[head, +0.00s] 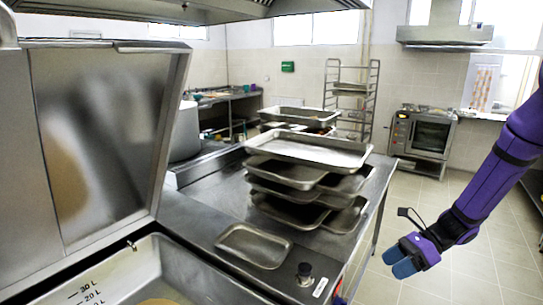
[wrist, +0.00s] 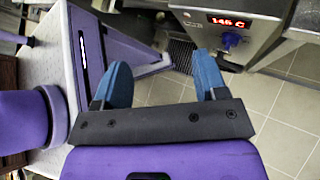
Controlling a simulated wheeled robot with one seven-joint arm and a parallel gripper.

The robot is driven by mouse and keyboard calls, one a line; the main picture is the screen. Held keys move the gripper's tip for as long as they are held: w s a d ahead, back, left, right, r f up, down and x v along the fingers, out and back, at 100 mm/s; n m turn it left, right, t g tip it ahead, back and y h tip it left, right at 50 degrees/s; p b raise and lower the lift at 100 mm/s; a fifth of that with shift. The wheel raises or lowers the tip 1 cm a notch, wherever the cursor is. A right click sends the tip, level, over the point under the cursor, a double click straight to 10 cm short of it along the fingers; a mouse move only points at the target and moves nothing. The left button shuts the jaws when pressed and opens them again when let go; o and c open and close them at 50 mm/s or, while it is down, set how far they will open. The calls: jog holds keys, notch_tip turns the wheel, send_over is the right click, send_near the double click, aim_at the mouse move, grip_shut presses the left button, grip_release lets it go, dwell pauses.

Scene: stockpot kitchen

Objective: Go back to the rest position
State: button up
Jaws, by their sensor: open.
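My gripper (head: 403,262) is at the lower right of the head view, at the end of my purple arm, over the tiled floor and right of the steel counter. Its blue fingers also show in the wrist view (wrist: 163,82), spread apart with nothing between them. The gripper is open and empty. It touches nothing that I can see.
A steel counter (head: 215,195) holds stacked trays (head: 310,150) and a small tray (head: 253,245). An open tilting pan (head: 150,270) with its lid (head: 105,130) up is at left. An oven (head: 423,135) stands at the back. The tiled floor (head: 470,270) at right is clear.

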jog(key=s+a+r+n+h, duration=0.1)
jog(key=s+r+n+h, duration=0.4)
jog(key=r, duration=0.4)
jog(key=s+a+r+n+h, duration=0.15)
jog(key=s+r+n, duration=0.25)
jog(key=r+n, duration=0.4)
jog(key=s+d+r+n+t+h, duration=0.1)
jog(key=s+r+n+t+h, duration=0.4)
jog(key=s+r+n, duration=0.3)
jog(key=shift+s+d+r+t, duration=0.4)
jog(key=shift+s+r+t, duration=0.3)
jog(key=shift+s+r, duration=1.6)
jog(key=shift+s+f, duration=0.4)
jog(key=shift+f, duration=0.1)
